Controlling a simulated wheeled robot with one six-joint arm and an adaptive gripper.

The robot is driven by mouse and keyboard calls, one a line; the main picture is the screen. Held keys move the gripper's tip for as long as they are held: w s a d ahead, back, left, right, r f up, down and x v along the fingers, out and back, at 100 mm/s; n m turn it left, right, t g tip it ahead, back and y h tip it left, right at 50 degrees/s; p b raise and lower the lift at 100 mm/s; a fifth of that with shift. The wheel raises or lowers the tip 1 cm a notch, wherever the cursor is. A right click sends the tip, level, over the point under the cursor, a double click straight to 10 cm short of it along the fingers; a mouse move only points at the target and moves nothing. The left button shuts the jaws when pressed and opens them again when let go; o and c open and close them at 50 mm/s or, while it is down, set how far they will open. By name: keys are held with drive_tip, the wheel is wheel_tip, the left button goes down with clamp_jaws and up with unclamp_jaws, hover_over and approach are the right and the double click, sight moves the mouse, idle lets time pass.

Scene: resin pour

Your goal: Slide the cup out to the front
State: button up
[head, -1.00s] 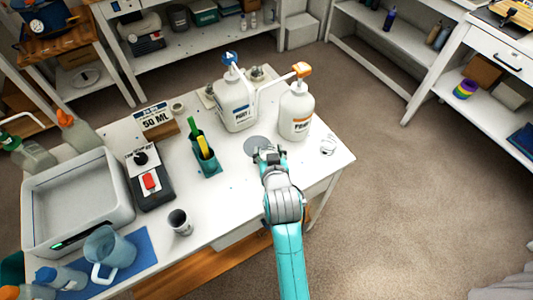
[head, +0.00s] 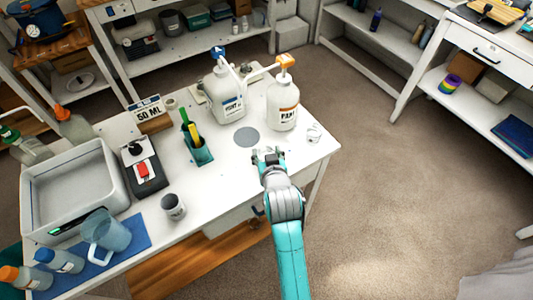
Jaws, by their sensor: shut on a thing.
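My gripper (head: 268,155) is over the front right part of the white table, just in front of the grey round spot (head: 246,137). Its jaws are shut on the cup, which is barely visible between the fingers and mostly hidden by my gripper and arm. Two white pump bottles stand behind, one with a blue pump head (head: 225,95) and one with an orange one (head: 283,103). I cannot tell whether the cup touches the table.
A teal holder with sticks (head: 200,153) stands left of my gripper. A small grey cup (head: 173,206) is near the front edge. A black device (head: 145,172), a grey bin (head: 68,190) and a pitcher (head: 107,232) fill the left.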

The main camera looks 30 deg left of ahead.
drive_tip(key=o, duration=1.2)
drive_tip(key=v, duration=1.2)
